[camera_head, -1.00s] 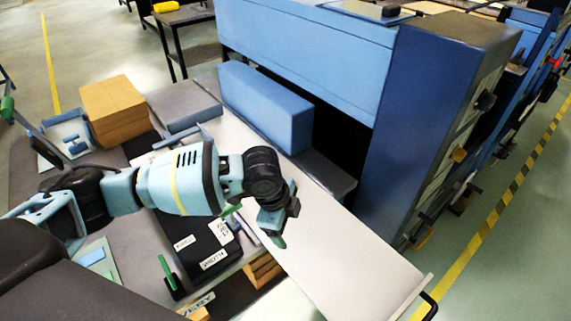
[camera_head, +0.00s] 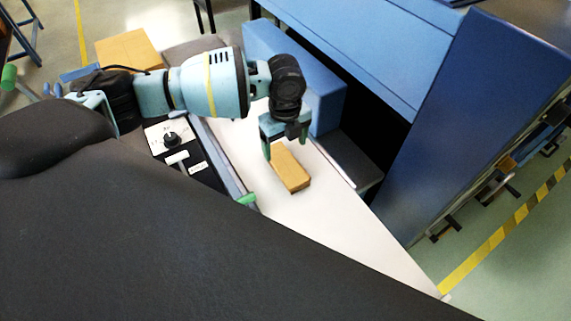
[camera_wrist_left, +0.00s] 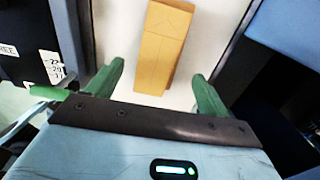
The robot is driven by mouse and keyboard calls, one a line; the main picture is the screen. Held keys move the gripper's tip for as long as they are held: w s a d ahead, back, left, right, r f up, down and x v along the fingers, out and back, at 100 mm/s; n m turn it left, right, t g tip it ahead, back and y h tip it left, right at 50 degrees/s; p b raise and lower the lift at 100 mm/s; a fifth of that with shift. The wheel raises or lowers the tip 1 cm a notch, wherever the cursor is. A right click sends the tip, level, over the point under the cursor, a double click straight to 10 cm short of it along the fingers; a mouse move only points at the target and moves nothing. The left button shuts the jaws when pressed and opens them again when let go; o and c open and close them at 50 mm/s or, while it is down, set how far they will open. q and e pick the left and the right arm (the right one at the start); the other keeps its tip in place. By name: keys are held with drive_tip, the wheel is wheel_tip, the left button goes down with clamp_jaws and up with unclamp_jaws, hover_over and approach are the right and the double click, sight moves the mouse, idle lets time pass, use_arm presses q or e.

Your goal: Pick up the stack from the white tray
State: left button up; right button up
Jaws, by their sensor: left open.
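The stack (camera_head: 291,168) is a tan, kraft-coloured block lying on the long white tray (camera_head: 300,222). In the left wrist view the stack (camera_wrist_left: 163,45) lies lengthwise ahead of my left gripper, between the lines of its two green fingers. My left gripper (camera_head: 287,142) is open, at the far end of the stack in the head view. The fingers (camera_wrist_left: 158,80) stand apart with a gap on both sides of the stack. I cannot tell how high the fingertips are above the tray. My right gripper is not in view.
A blue box-shaped housing (camera_head: 300,75) and a tall blue machine cabinet (camera_head: 480,110) stand along the tray's right side. A black panel with white labels (camera_head: 190,160) borders its left. Another tan stack (camera_head: 128,50) sits at the far left. The tray's near part is bare.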

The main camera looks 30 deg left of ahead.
sight(286, 161)
use_arm(q)
drive_tip(key=shift+d+f, duration=0.1)
drive_tip(key=shift+f, duration=3.5)
drive_tip(key=c, duration=1.2)
